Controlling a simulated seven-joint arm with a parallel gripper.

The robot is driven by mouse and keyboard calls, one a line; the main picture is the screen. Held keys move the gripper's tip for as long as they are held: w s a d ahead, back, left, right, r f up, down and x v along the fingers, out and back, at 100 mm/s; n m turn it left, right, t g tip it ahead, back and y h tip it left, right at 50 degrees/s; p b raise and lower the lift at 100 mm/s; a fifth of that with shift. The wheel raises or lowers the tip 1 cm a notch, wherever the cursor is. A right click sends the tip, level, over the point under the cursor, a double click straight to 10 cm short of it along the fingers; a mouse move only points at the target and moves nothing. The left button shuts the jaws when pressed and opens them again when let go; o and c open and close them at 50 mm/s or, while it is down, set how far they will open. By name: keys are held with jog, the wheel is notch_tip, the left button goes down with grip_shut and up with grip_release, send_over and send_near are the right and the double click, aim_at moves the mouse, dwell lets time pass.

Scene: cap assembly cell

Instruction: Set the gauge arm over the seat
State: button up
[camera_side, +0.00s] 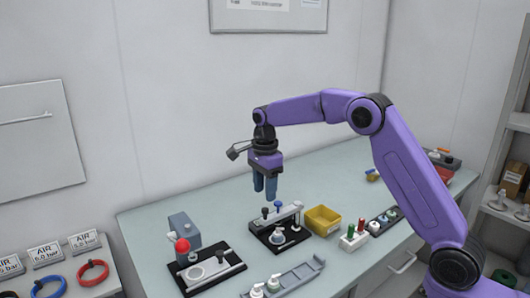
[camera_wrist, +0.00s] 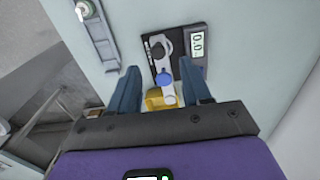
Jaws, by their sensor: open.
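My gripper (camera_side: 265,192) is open and empty, pointing down above the gauge station. Its two blue fingers also show in the wrist view (camera_wrist: 158,72), spread on either side of the gauge arm and apart from it. The station has a black base (camera_side: 264,229) and a grey readout box (camera_wrist: 194,47) showing what looks like 0.0. The gauge arm (camera_wrist: 166,91) is a pale bar with a blue knob (camera_wrist: 164,78); the knob also shows in the side view (camera_side: 278,204). A pale round part (camera_side: 277,238) sits low on the base. Whether the arm lies over the seat, I cannot tell.
A yellow bin (camera_side: 322,220) stands right beside the station. A red-knobbed press (camera_side: 184,247) stands at left, a grey tray (camera_side: 288,279) in front, and a rack with several caps (camera_side: 373,228) at right. Bare table lies behind.

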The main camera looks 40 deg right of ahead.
notch_tip(320, 180, up, 12)
jog(key=shift+r, duration=0.2)
dwell(0.6)
jog(key=s+a+f+n, duration=0.2)
jog(key=s+a+n, duration=0.1)
jog(key=s+n, duration=0.6)
jog(key=s+a+f+n, duration=0.2)
jog(key=s+a+n, duration=0.1)
jog(key=s+n, duration=0.65)
jog(key=s+d+f+n, duration=0.3)
jog(key=s+n, duration=0.1)
jog(key=s, duration=0.4)
jog(key=s+d+f+n, duration=0.3)
jog(key=s+d+n, duration=0.1)
jog(key=s, duration=0.4)
jog(key=s+d+f+n, duration=0.3)
jog(key=s+n, duration=0.1)
jog(key=s, duration=0.4)
jog(key=shift+s+d, duration=0.15)
jog(key=shift+s, duration=0.05)
